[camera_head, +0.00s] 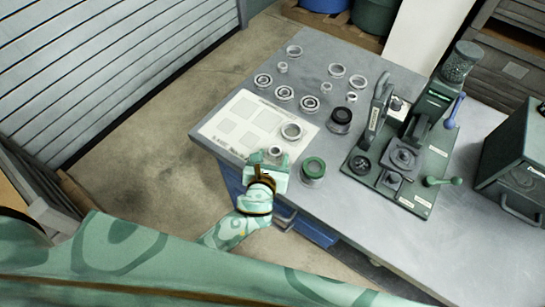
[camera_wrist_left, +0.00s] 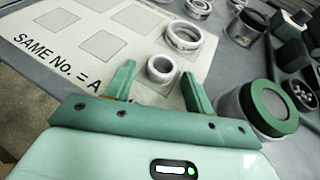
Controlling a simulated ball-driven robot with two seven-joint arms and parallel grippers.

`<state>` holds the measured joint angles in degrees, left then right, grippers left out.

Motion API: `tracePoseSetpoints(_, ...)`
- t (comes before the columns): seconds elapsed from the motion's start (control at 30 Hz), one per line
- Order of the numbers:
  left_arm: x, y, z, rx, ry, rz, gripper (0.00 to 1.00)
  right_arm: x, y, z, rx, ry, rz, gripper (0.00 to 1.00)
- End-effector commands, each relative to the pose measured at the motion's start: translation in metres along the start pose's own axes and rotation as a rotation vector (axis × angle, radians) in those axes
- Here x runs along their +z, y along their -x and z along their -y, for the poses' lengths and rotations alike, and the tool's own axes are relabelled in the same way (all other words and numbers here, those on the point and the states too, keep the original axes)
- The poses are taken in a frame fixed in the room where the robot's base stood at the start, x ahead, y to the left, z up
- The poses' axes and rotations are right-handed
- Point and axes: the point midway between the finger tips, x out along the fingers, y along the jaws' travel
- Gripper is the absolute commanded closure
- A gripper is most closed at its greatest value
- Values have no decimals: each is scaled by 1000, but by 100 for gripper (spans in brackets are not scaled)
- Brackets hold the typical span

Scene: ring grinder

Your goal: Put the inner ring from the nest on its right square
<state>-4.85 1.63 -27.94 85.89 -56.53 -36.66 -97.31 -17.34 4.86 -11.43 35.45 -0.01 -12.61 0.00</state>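A small metal inner ring (camera_head: 275,151) lies flat on the lower right of the white sheet (camera_head: 226,146), which has grey squares printed on it. In the left wrist view the small ring (camera_wrist_left: 162,70) lies on a grey square. My left gripper (camera_wrist_left: 158,84) is open, with one finger on each side of the ring and a visible gap to each. It also shows in the head view (camera_head: 269,159) at the sheet's near edge. A larger ring (camera_head: 291,131) lies on the sheet just beyond. The grinder (camera_head: 403,155) stands to the right; I cannot make out a ring in its nest. My right gripper is not in view.
A green-topped round pot (camera_head: 313,168) stands close right of my left gripper. A black-topped pot (camera_head: 341,117) and several loose rings and bearings (camera_head: 310,103) stand behind. A dark box (camera_head: 516,160) is at the far right. The table's front right is clear.

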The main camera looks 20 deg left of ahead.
Motion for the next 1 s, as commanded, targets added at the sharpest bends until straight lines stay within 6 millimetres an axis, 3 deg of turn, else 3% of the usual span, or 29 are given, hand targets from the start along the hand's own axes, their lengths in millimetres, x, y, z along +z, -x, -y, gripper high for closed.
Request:
tracePoseSetpoints(0.37, 4, 8, 0, 0, -1, -2, 46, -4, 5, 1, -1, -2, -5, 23)
tracePoseSetpoints(0.8, 4, 103, 0, 1, 0, -2, 46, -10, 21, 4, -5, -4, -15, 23)
tracePoseSetpoints(1.0, 4, 120, 0, 1, 1, 1, 46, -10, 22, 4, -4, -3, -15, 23)
